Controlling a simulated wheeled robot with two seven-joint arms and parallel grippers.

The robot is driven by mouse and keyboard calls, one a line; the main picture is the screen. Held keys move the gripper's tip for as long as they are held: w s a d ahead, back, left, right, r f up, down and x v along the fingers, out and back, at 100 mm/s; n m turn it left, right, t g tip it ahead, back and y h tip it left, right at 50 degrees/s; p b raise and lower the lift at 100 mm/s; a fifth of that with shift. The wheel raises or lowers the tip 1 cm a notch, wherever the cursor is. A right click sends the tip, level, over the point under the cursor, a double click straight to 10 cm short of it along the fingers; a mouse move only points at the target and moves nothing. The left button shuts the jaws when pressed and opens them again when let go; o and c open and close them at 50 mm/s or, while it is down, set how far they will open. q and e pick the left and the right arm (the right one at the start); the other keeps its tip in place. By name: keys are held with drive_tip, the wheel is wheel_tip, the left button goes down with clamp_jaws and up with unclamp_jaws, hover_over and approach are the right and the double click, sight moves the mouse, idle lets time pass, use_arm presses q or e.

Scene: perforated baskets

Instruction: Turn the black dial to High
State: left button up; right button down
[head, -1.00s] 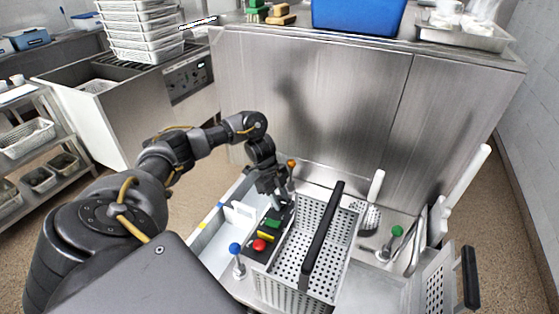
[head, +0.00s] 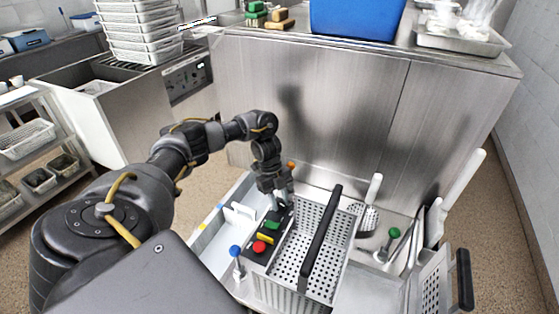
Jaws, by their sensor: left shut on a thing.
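A dark control panel (head: 254,256) sits left of the perforated basket, with a red button (head: 259,247), a yellow piece (head: 265,239) and a green piece (head: 273,224) along it. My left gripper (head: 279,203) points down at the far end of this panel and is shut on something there. The black dial is not clearly visible; the gripper covers that end of the panel. I cannot read any dial marking. My right gripper is not in view.
A perforated basket (head: 272,289) with a black handle (head: 321,238) stands close right of the panel. A blue-topped post (head: 235,251), a green-topped post (head: 394,233) and a white-handled skimmer (head: 374,190) stand nearby. A steel cabinet (head: 310,110) rises behind.

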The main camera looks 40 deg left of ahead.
use_arm(q)
drive_tip(key=o, duration=1)
drive_tip(key=shift+c, duration=0.2)
drive_tip(key=shift+r, duration=0.1)
drive_tip(key=s+p+v, duration=0.1)
drive_tip(key=v, duration=0.9)
drive_tip(key=shift+w+a+r, duration=0.2)
drive_tip(key=shift+w+r, duration=0.15)
drive_tip(key=shift+w, duration=0.15)
